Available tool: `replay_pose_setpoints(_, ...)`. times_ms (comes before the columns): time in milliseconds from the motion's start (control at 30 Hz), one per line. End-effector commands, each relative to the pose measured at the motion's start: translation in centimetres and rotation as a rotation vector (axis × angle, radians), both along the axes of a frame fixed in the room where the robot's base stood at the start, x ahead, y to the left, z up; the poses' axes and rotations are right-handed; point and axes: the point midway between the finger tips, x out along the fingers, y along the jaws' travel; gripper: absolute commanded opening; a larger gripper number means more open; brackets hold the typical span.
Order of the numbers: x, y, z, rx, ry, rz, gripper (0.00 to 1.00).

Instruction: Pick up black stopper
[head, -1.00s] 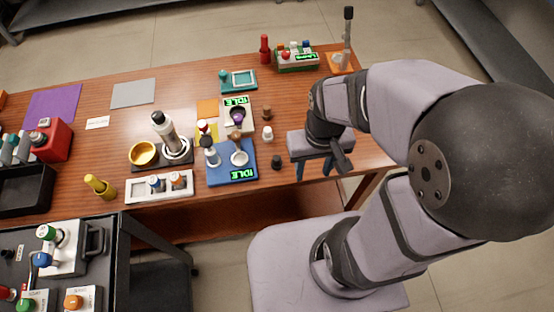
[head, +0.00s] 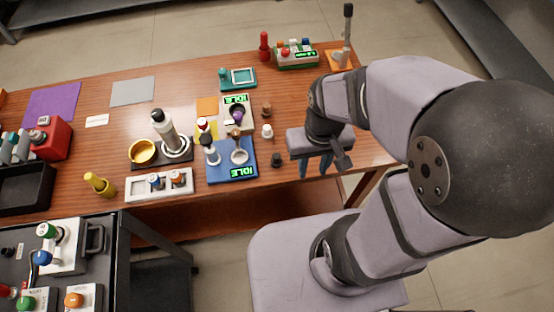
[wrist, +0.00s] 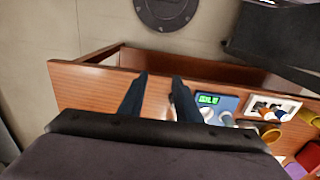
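The black stopper (head: 276,160) is a small dark knob standing on the wooden table near its front edge, just right of the blue device in the head view. My gripper (head: 316,168) is to the right of the stopper, over the front part of the table, apart from it and pointing down. In the wrist view my gripper (wrist: 158,92) shows two dark fingers spread apart with bare wood between them, so it is open and empty. I cannot make out the stopper clearly in the wrist view; the right finger may hide it.
A white stopper (head: 267,132) and a brown stopper (head: 266,110) stand behind the black one. The blue device (head: 218,175) with a green "IDLE" display is close on its left. The table's front edge (wrist: 85,72) is near. Bare wood lies around my gripper.

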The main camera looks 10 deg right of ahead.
Motion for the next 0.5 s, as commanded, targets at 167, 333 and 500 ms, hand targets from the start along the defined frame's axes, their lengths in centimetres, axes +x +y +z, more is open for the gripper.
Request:
replay_pose_setpoints(167,0.0,0.0,0.0,0.0,0.0,0.0,0.29)
replay_pose_setpoints(333,0.2,-0.1,-0.2,-0.002,-0.004,0.003,0.29)
replay_pose_setpoints(500,2.0,-0.9,-1.5,-0.024,-0.051,0.035,0.29)
